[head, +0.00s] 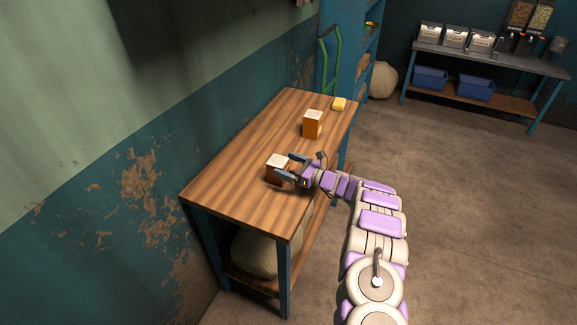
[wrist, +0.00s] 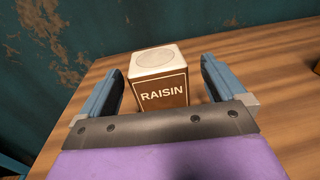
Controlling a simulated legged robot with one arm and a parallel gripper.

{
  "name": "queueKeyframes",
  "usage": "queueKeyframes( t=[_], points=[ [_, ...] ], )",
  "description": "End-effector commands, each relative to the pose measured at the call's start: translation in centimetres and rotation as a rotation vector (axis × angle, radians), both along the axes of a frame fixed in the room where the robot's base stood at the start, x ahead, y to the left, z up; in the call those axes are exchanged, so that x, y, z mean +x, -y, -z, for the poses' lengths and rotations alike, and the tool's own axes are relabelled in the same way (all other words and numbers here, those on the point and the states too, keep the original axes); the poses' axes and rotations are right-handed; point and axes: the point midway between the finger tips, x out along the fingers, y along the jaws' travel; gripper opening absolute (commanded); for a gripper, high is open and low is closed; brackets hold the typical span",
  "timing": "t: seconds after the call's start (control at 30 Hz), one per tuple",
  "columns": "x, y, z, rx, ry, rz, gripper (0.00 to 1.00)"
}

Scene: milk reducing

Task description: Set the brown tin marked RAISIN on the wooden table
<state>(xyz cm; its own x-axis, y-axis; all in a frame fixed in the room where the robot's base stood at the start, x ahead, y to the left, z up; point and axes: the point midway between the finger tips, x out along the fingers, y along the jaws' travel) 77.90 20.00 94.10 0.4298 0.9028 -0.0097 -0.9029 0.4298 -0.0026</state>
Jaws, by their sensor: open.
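The brown tin marked RAISIN (wrist: 160,92), with a pale top, stands upright on the wooden table (head: 240,180). In the head view the tin (head: 274,172) is near the middle of the tabletop, with my gripper at its right side. In the wrist view my gripper (wrist: 162,75) is open, with one blue finger on each side of the tin and a visible gap at both sides. My gripper also shows in the head view (head: 283,166). The tin's lower part is partly hidden by my gripper's palm in the wrist view.
A wall runs along the table's left side. A bench (head: 490,60) with labelled bins is at the back right. The tabletop's near left part is clear.

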Motion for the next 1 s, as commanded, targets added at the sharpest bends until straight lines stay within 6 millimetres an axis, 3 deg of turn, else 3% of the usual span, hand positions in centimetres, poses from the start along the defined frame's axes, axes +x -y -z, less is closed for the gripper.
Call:
queueKeyframes(
  t=[0.17,0.5,0.7,1.0],
  points=[
    [-0.4,1.2,-0.1,-0.001,0.000,0.003,0.98],
    [-3.2,7.4,-0.4,0.002,0.001,0.005,0.98],
    [-4.5,9.9,-0.2,-0.001,0.000,0.003,0.98],
    [-5.1,10.9,-0.1,0.000,0.000,0.000,0.98]
  ],
)
